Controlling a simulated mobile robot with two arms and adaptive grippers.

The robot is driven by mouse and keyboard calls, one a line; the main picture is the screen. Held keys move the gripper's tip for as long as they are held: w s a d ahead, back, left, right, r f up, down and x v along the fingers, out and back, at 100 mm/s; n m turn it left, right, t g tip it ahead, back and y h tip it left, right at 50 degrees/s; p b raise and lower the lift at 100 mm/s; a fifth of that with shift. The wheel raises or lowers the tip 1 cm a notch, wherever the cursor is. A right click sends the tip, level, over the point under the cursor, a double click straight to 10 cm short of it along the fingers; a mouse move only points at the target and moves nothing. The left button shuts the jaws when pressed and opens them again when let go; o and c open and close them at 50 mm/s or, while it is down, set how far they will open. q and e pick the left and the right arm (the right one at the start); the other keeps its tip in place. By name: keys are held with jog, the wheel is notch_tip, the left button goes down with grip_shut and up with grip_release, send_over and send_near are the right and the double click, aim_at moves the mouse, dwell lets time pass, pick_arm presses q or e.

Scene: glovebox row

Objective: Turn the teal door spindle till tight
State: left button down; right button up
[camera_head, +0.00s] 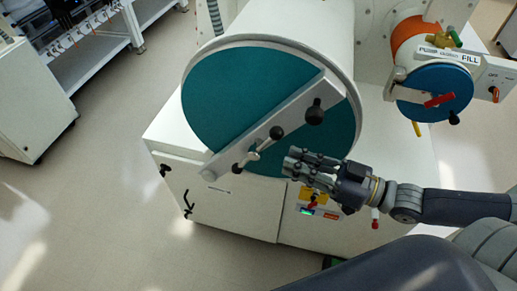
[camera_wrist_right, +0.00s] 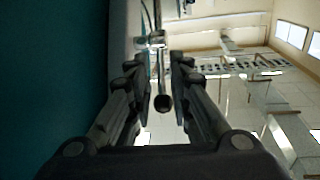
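The large round teal door (camera_head: 232,92) closes the end of a white cylinder, with a grey bar (camera_head: 300,102) across it. The spindle (camera_head: 262,147) is a silver cross-handle near the bar's middle, with a black ball at each end. My right gripper (camera_head: 291,160) is just right of the spindle, in front of the door's lower edge. In the right wrist view, the gripper (camera_wrist_right: 159,72) is open. A black ball end (camera_wrist_right: 163,103) shows between its fingers, with gaps on both sides; I see no contact. My left gripper is out of view.
A black knob (camera_head: 315,112) stands out from the bar's upper part. A smaller blue door (camera_head: 437,92) with a red handle (camera_head: 440,100) is at the right. The white cabinet (camera_head: 225,207) is below. Open floor (camera_head: 90,210) lies to the left.

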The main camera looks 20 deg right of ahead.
aim_at(258, 149)
jog(key=shift+x, duration=4.75)
jog(key=shift+f, duration=0.1)
grip_shut()
